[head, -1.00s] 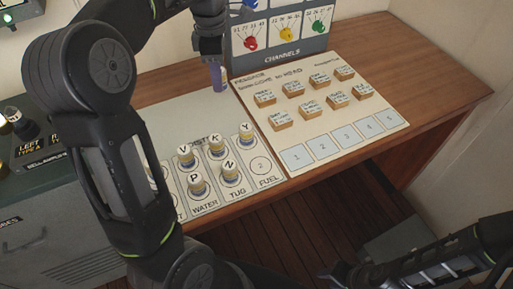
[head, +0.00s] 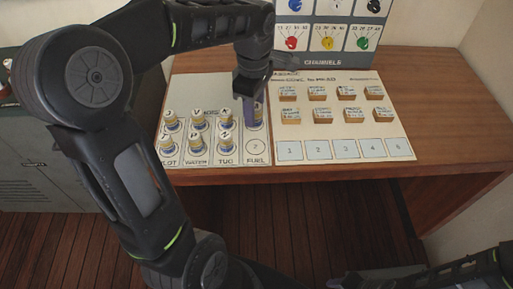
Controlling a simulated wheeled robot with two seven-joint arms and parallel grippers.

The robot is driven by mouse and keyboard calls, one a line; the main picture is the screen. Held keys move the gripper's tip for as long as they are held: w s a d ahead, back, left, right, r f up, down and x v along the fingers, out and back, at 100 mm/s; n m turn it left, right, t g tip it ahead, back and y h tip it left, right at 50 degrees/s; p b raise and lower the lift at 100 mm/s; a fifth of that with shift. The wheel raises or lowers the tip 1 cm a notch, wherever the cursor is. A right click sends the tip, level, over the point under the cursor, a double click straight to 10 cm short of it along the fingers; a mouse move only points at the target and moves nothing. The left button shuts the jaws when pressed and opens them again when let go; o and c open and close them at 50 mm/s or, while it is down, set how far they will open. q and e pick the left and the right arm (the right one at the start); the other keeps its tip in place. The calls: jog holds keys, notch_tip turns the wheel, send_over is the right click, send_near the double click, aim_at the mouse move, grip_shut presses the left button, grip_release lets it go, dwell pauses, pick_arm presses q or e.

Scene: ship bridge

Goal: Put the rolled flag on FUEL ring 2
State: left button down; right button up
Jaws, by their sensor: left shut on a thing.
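My left gripper (head: 252,88) points down over the far end of the FUEL column and is shut on a purple-blue rolled flag (head: 249,114), held upright. FUEL ring 2 (head: 256,147) is an empty circle on the white board (head: 190,88), just nearer than the held flag. I cannot tell whether the flag's lower end touches the board. The flag marked Y, at the far FUEL spot earlier, is mostly hidden behind the gripper and flag. My right arm is low at the right, and its gripper end (head: 345,281) is too dark to read.
Several rolled flags with lettered tops, such as P (head: 196,143) and N (head: 224,141), stand left of the FUEL column. A cream board (head: 400,137) with wooden blocks lies to the right. A channels panel (head: 323,62) stands behind. The brown desk's right side (head: 440,120) is clear.

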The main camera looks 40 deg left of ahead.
pick_arm(q)
send_over(255, 146)
jog(key=shift+f+p, duration=0.4)
jog(key=shift+f, duration=2.75)
notch_tip(255, 146, down, 3)
jog(key=shift+s+f, duration=0.1)
jog(key=shift+f, duration=0.25)
jog(key=shift+f, duration=0.1)
jog(key=shift+f, duration=0.15)
jog(key=c, duration=1)
grip_release()
jog(key=shift+r, duration=0.25)
